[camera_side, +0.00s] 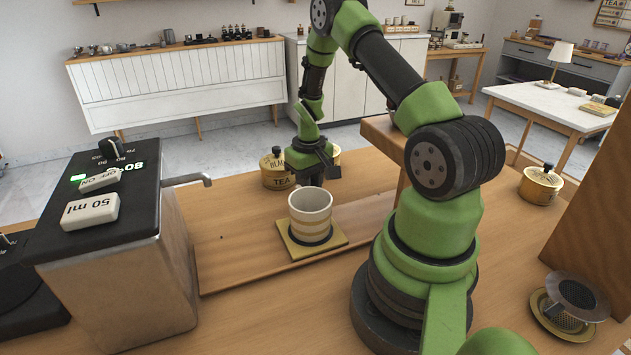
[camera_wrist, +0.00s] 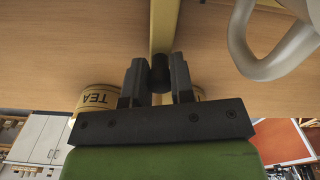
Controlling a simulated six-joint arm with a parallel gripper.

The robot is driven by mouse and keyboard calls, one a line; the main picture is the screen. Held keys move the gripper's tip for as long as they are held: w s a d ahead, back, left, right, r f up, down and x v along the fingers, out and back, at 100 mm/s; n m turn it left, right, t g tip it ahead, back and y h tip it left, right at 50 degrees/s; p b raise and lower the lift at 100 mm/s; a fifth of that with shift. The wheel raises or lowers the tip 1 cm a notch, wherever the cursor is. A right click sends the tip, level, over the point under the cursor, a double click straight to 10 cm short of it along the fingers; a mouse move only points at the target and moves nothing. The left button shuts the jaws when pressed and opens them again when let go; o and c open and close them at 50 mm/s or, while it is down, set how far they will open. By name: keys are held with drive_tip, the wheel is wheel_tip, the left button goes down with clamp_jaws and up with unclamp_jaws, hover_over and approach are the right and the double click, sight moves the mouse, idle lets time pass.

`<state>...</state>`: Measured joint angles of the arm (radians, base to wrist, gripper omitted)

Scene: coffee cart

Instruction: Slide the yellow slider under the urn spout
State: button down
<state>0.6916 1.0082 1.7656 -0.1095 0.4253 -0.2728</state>
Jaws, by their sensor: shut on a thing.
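The yellow slider (camera_side: 292,249) is a flat square plate on the wooden counter, with a striped cream cup (camera_side: 310,211) standing upright on it. In the wrist view a yellow strip of the slider (camera_wrist: 163,28) runs to a dark knob (camera_wrist: 159,73) between my fingers. My gripper (camera_wrist: 157,80) is shut on that knob. In the side view my gripper (camera_side: 311,178) is low behind the cup, which hides its grip. The cup's pale handle (camera_wrist: 262,60) shows at the right of the wrist view. The urn spout (camera_side: 188,180) projects from the urn (camera_side: 120,270), left of the slider and cup.
Yellow tea tins (camera_side: 276,171) stand close behind my gripper; one label (camera_wrist: 95,98) shows in the wrist view. The counter between the urn and slider (camera_side: 235,235) is clear. Another tin (camera_side: 540,185) and a strainer (camera_side: 570,305) are at the right.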

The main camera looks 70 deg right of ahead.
drive_tip(key=w+a, duration=1.2)
drive_tip(key=shift+w, duration=0.1)
drive_tip(key=c, duration=1)
unclamp_jaws()
wheel_tip(320, 180, up, 10)
drive_tip(key=shift+r, duration=0.1)
